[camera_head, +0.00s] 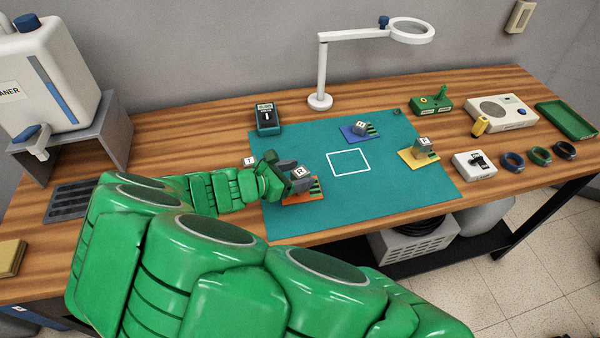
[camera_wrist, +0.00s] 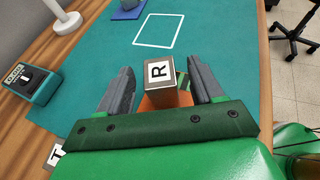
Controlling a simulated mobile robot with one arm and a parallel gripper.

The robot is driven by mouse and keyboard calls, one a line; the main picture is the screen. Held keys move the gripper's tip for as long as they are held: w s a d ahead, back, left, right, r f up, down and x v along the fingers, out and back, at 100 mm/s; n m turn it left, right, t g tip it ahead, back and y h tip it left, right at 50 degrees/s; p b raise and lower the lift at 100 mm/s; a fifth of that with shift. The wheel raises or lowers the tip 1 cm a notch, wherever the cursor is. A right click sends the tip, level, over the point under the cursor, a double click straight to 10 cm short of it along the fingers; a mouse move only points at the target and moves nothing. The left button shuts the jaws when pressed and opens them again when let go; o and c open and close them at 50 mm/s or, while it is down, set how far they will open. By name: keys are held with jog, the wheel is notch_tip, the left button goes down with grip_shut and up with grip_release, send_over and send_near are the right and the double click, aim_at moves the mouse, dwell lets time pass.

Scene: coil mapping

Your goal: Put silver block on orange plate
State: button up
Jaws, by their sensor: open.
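Several small metallic grey blocks with white lettered tops are in view; their tones are close, so I cannot tell surely which is the silver one. The R block (camera_head: 299,172) is on the orange plate (camera_head: 300,199) at the mat's left. It also shows in the wrist view (camera_wrist: 159,73), its side greyish brown. My gripper (camera_wrist: 160,68) is open, its fingers on either side of the R block with gaps visible. Another grey block (camera_head: 360,127) sits on the blue plate (camera_head: 346,134), and one (camera_head: 424,146) on the yellow plate (camera_head: 407,156).
A block marked T (camera_head: 249,161) lies by the mat's left edge. The teal mat (camera_head: 385,195) is bare around a white square outline (camera_head: 348,162). A magnifier lamp (camera_head: 320,101) and a green meter (camera_head: 268,118) stand behind. Devices and dark rings (camera_head: 512,161) fill the right.

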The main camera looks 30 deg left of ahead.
jog(key=shift+v, duration=3.05)
